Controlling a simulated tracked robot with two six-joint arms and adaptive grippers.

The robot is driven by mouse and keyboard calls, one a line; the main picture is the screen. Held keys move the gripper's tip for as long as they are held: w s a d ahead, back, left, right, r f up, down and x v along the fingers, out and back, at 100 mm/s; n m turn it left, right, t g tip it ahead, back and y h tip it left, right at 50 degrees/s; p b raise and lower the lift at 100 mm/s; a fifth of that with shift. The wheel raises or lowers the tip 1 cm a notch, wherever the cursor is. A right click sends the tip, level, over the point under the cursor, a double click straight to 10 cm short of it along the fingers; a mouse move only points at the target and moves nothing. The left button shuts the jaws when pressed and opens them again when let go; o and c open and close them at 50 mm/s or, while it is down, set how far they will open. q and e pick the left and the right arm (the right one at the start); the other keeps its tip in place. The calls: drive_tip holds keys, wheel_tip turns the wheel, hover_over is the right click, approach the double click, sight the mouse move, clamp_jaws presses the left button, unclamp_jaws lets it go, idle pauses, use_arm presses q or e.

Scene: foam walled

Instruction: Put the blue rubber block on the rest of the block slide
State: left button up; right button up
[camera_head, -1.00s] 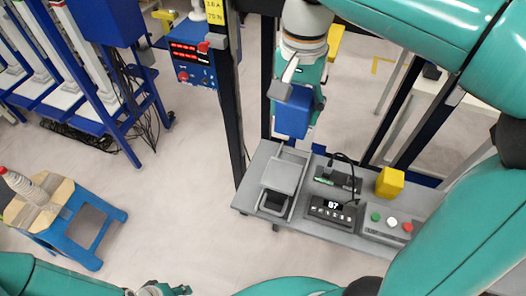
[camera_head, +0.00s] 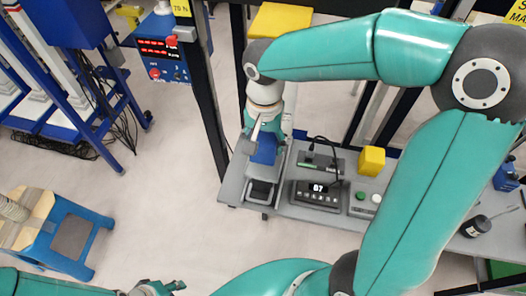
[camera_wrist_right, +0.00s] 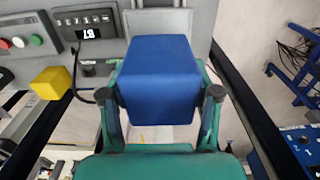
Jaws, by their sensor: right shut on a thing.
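The blue rubber block (camera_head: 264,150) is held in my right gripper (camera_head: 262,143), over the block slide (camera_head: 262,192) at the left end of the grey bench. In the right wrist view, the block (camera_wrist_right: 160,68) sits between the two fingers of the right gripper (camera_wrist_right: 165,94), which are shut on its sides. The block hides much of the slide (camera_wrist_right: 158,20) there. I cannot tell whether the block touches the slide. My left gripper (camera_head: 160,288) shows only partly at the bottom edge, and its jaw opening is unclear.
Right of the slide are a display box (camera_head: 317,194), a small cabled device (camera_head: 320,163), a yellow cube (camera_head: 371,160) and a button panel (camera_head: 364,204). A dark post (camera_head: 205,100) stands close left of the slide. A blue stool (camera_head: 70,235) stands on the floor at left.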

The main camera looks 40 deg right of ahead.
sight(264, 154)
drive_tip(key=shift+f, duration=2)
drive_tip(key=shift+f, duration=0.15)
drive_tip(key=o, duration=1.4)
drive_tip(key=shift+s, duration=0.1)
wheel_tip(264, 154, up, 12)
drive_tip(key=shift+r, duration=0.2)
